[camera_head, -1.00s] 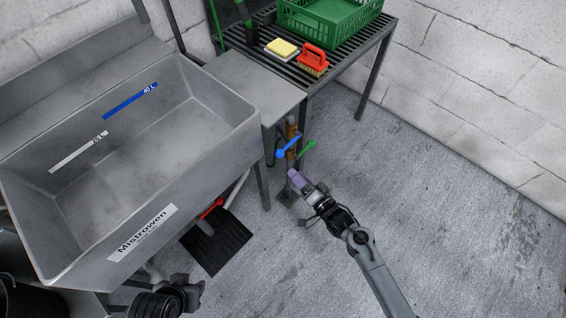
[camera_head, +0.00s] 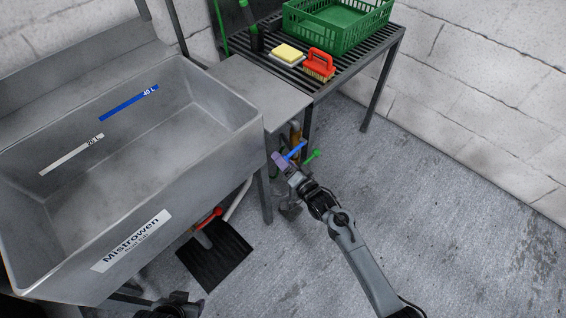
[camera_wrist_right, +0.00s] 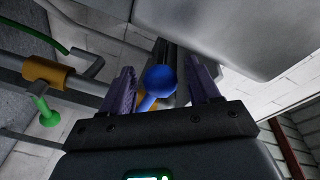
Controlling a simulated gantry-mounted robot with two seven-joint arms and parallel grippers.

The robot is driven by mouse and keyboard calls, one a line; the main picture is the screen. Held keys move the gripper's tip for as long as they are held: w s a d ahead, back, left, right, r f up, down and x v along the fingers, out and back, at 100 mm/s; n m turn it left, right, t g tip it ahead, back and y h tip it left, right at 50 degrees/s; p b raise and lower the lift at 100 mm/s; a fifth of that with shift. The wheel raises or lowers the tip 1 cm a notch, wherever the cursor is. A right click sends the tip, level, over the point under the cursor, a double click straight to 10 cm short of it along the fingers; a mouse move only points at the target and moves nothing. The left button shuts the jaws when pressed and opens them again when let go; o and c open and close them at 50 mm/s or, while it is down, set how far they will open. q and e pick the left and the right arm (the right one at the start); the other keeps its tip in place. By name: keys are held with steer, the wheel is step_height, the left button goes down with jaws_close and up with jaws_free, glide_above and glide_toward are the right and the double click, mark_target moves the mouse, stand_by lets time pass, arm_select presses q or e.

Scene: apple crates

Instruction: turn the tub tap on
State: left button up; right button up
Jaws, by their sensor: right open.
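The tub (camera_head: 135,190) is a grey sink with blue and white level marks inside. A blue-handled tap lever (camera_head: 296,149) sits on the pipework below the tub's right end. Its round blue knob (camera_wrist_right: 160,78) shows between the purple fingers of my right gripper (camera_wrist_right: 162,88) in the wrist view. The right gripper (camera_head: 280,161) is open around or just short of the knob; I cannot tell whether it touches. A green-handled lever (camera_head: 313,156) stands just right of the blue one. My left gripper (camera_head: 178,306) is at the bottom edge, dark and partly cut off; its jaws are unclear.
A red handle (camera_head: 208,217) shows under the tub, above a black mat-like panel (camera_head: 214,256). A slatted table (camera_head: 352,58) carries a green crate (camera_head: 340,40), a red brush (camera_head: 319,66) and a yellow sponge (camera_head: 287,53). Floor to the right is clear.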

steer(key=shift+w+a, duration=0.15)
steer(key=shift+w, duration=0.05)
jaws_close()
stand_by(0.3)
steer(key=shift+r, duration=0.1)
